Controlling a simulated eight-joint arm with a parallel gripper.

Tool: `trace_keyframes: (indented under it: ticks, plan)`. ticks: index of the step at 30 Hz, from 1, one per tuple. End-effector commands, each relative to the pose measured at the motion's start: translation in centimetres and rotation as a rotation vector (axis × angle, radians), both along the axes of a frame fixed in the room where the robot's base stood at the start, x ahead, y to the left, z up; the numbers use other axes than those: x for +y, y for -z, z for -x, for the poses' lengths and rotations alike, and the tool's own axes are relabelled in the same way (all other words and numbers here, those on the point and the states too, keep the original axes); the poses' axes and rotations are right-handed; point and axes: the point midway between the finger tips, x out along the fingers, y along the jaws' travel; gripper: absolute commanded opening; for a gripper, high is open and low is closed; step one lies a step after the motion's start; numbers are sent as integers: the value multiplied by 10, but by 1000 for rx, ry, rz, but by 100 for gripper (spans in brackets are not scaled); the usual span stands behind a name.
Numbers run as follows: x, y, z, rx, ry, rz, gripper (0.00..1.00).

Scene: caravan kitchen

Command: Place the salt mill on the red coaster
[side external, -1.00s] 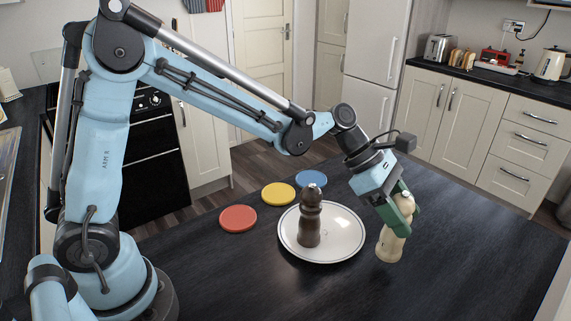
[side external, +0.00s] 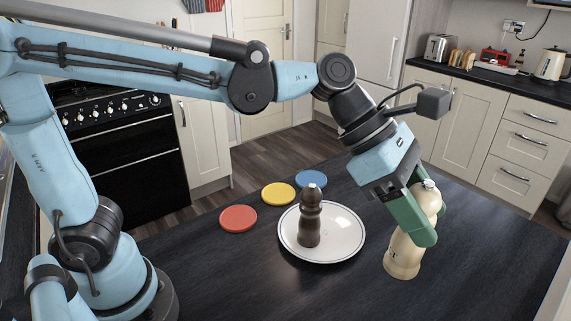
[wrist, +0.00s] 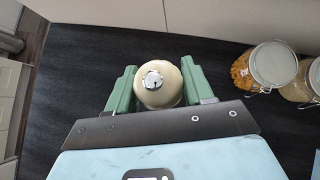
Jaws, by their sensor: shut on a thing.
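The cream salt mill (side external: 404,258) with a silver top knob is held between the green fingers of my gripper (side external: 421,212), to the right of the white plate. It leans slightly and looks raised, though no gap under its base shows clearly. In the wrist view, the salt mill's round top (wrist: 160,84) sits between both fingers of my gripper (wrist: 158,90). The red coaster (side external: 238,219) lies flat and empty on the dark table, left of the plate and far from my gripper.
A dark brown mill (side external: 310,222) stands on the white plate (side external: 345,246), between my gripper and the red coaster. Empty yellow (side external: 278,194) and blue (side external: 311,179) coasters lie behind. The wrist view shows lidded jars (wrist: 272,66) at right. The table's front middle is clear.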

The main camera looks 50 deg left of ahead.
Motion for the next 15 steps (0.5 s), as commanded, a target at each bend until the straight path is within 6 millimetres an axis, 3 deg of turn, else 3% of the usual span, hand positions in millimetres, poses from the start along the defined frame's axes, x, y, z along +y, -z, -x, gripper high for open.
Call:
trace_keyframes:
  ticks: [3,13,15]
  plan:
    - [0,-28,0,0,0,0,0]
    - [1,-80,0,0,-1,1,0]
    - [19,-77,-7,0,-36,-2,0]
